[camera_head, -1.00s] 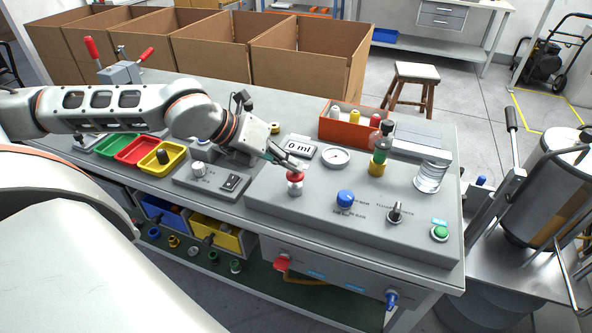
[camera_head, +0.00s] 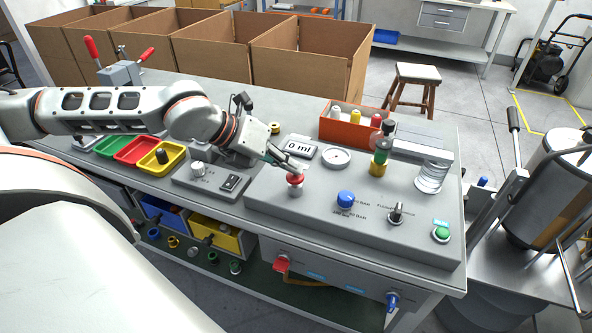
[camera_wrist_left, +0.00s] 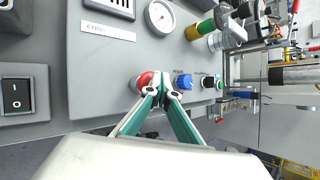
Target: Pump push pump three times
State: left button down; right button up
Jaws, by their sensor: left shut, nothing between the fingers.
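The red-topped pump knob (camera_head: 295,180) stands on the grey control panel (camera_head: 322,208) on a pale stem. My left gripper (camera_head: 299,169) is shut and empty, with its fingertips right at the top of the red knob. In the left wrist view, the shut fingertips (camera_wrist_left: 161,92) partly cover the red knob (camera_wrist_left: 145,81); whether they touch it is hard to tell. A display (camera_head: 300,148) behind the knob reads 0 ml. My right gripper is not seen.
A round gauge (camera_head: 335,158), a blue knob (camera_head: 345,199), a black selector (camera_head: 396,212) and a green button (camera_head: 441,233) are on the panel. A green-and-yellow cylinder (camera_head: 379,164) stands behind. A switch box (camera_head: 215,182) lies left.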

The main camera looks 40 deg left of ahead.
aim_at(292, 175)
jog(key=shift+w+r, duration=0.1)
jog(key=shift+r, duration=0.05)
pick_arm(q)
jog(key=shift+r, duration=0.2)
jog(key=shift+r+p, duration=0.35)
jog(key=shift+r, duration=0.25)
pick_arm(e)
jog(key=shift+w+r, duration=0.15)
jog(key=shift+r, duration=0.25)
pick_arm(q)
jog(key=shift+r+p, duration=0.6)
jog(key=shift+r, duration=0.75)
notch_tip(292, 175, up, 3)
jog(key=shift+r+p, duration=0.2)
jog(key=shift+p, duration=0.6)
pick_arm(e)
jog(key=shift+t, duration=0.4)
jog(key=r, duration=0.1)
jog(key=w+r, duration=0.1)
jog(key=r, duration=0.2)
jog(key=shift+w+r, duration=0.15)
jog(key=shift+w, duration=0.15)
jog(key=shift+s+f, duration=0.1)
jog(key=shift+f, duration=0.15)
